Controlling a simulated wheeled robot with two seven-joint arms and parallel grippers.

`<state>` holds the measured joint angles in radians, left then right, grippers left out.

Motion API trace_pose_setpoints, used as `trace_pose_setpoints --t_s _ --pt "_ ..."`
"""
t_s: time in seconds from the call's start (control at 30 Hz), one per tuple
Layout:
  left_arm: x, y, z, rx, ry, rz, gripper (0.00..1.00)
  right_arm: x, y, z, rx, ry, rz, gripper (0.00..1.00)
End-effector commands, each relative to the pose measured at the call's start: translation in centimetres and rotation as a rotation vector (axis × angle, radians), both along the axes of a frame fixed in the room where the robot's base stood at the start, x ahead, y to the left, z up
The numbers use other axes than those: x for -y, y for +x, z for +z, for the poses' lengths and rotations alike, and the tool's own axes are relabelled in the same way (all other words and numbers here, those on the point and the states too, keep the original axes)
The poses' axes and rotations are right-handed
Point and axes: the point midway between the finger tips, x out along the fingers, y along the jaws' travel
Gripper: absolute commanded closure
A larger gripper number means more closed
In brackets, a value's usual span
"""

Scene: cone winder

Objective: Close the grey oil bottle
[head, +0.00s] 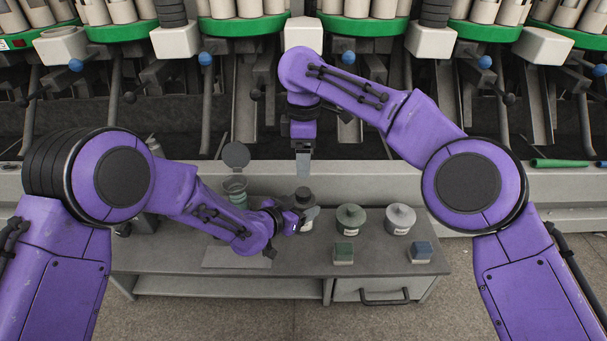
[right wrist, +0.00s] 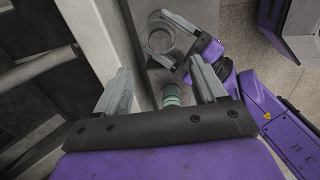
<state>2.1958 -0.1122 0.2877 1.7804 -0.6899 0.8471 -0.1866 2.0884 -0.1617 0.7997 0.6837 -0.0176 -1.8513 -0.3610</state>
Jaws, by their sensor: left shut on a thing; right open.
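A bottle with a dark grey round top (head: 303,193) and a pale label stands on the grey bench; I take it as the grey oil bottle. My left gripper (head: 308,214) is shut around its side. In the right wrist view the same bottle shows as a grey round shape (right wrist: 160,40) between the left fingers. I cannot tell whether its cap is fully seated. My right gripper (head: 303,165) is open and empty, pointing down above the bottle, apart from it. Its spread fingers also show in the right wrist view (right wrist: 163,88).
A greenish glass jar (head: 235,188) with a dark disc (head: 236,155) above it stands left. Right are a green-topped container (head: 350,217) and a grey-topped one (head: 400,218), with a green block (head: 343,253) and blue block (head: 421,251) in front. The machine lies behind.

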Motion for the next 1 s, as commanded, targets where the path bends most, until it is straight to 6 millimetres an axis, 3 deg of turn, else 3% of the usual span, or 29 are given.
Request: trace_pose_setpoints --t_s 0.17,0.47,0.5,0.57,0.83,1.0 --pt "0.0 -0.1 -0.1 -0.002 0.002 -0.001 1.00 0.0 0.0 1.7 0.000 -0.001 0.000 0.29" --pt "0.0 -0.1 -0.1 -0.002 0.002 -0.001 1.00 0.0 0.0 2.0 -0.001 -0.001 0.000 0.29" --pt "0.0 -0.1 -0.1 -0.003 0.002 -0.001 0.20 0.0 0.0 1.9 -0.001 -0.001 0.001 0.29" --pt "0.0 -0.1 -0.1 -0.003 0.002 -0.001 0.03 0.0 0.0 1.9 -0.001 -0.001 0.001 0.29" --pt "0.0 -0.1 0.0 -0.001 0.001 0.000 0.03 0.0 0.0 2.0 -0.001 -0.001 0.001 0.29" --pt "-1.1 -1.3 1.2 -0.002 0.001 0.001 0.03 0.0 0.0 3.3 -0.001 0.000 0.000 0.29"
